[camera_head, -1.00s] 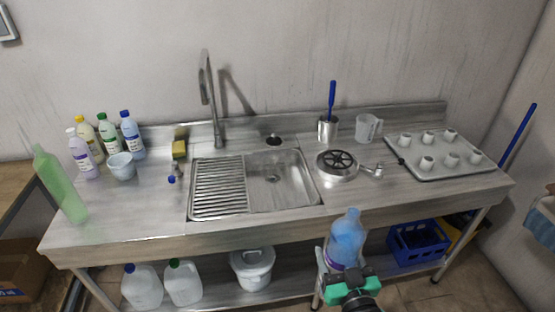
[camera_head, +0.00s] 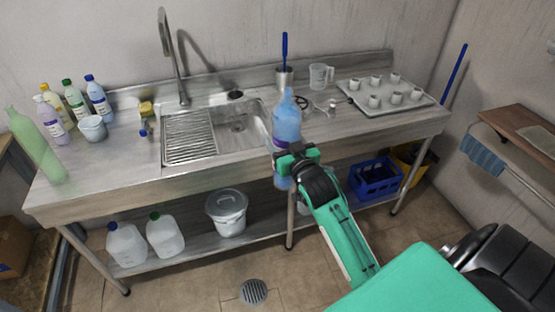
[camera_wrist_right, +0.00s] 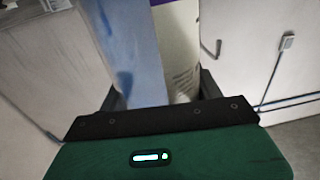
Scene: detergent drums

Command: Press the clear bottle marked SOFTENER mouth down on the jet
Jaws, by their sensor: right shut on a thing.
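A clear blue bottle (camera_head: 287,122) is upright, neck up, in my right gripper (camera_head: 288,158). The gripper is shut on its lower part, in front of the counter's front edge. The bottle's blue side (camera_wrist_right: 138,45) and part of a pale, purple-topped label (camera_wrist_right: 176,50) fill the right wrist view. I cannot read its marking. The round metal rinser with black spokes (camera_head: 301,102) stands on the counter behind the bottle, which partly hides it. The jet itself cannot be made out. My left gripper is out of view.
The steel counter (camera_head: 105,172) holds a sink (camera_head: 240,135) with a tall tap (camera_head: 178,60), several bottles at the left, and a tray of white cups (camera_head: 410,109) at the right. A steel cup (camera_head: 284,79) and clear jug (camera_head: 320,76) stand behind the rinser.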

